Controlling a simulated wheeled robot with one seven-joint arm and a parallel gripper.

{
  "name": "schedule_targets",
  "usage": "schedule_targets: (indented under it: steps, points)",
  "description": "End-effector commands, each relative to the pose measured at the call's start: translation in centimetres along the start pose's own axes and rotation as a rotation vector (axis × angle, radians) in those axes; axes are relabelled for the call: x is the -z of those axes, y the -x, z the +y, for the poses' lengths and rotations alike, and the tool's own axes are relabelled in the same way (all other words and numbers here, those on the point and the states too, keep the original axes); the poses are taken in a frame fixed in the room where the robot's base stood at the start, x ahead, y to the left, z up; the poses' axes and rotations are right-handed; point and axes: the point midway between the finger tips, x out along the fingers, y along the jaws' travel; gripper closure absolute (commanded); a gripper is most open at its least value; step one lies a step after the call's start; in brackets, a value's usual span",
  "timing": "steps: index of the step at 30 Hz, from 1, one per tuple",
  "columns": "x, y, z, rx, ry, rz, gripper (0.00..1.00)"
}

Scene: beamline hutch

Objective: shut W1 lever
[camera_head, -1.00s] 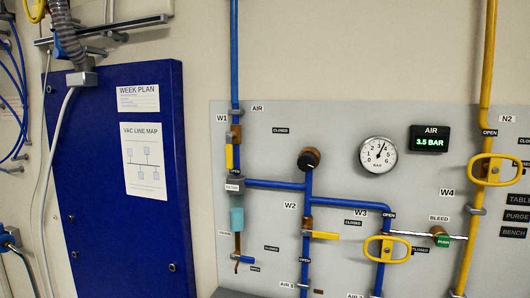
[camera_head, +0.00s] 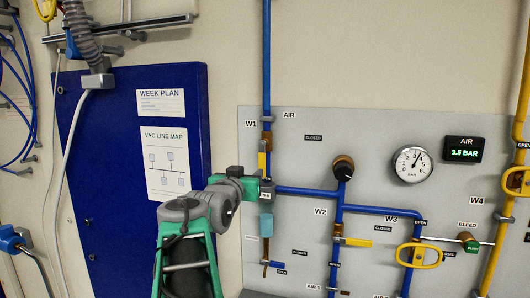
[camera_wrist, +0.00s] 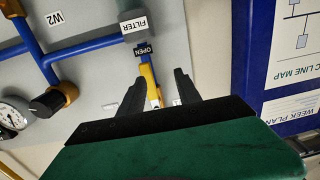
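The W1 lever (camera_head: 262,160) is a yellow handle on the blue air pipe at the panel's left. It hangs in line with the pipe, its end by the OPEN label (camera_wrist: 143,49). The CLOSED label (camera_head: 314,138) is off to its right. My gripper (camera_wrist: 158,76) is open, its two dark fingers pointing at the panel. In the wrist view, which is turned over, the yellow lever (camera_wrist: 150,82) shows between the fingers, nearer the left one. I cannot tell whether they touch.
The filter block (camera_wrist: 134,23) sits on the pipe close by the lever's end. A black knob (camera_head: 343,168), the W2 lever (camera_head: 357,242) and a gauge (camera_head: 412,164) are to the right. A blue door (camera_head: 110,215) is to the left.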

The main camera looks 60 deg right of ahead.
Motion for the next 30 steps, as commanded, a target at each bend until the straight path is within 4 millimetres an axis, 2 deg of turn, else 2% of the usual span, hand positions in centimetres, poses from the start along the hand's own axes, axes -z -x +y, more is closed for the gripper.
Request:
schedule_targets:
  steps: [1,3,5,12,16,26,30]
  points:
    - [1.2,-0.5,1.4,-0.034,-0.005,0.029,0.6]
    - [2.0,-1.0,2.3,-0.056,-0.007,0.05,0.6]
    - [2.3,-1.6,2.5,-0.06,-0.007,0.054,0.6]
    - [2.5,-6.0,2.6,-0.056,-0.006,0.049,0.6]
    - [2.5,-7.8,2.6,-0.053,-0.007,0.049,0.6]
    - [2.3,-8.4,2.5,-0.05,-0.007,0.052,0.61]
    - [2.3,-8.4,2.5,-0.05,-0.007,0.051,0.72]
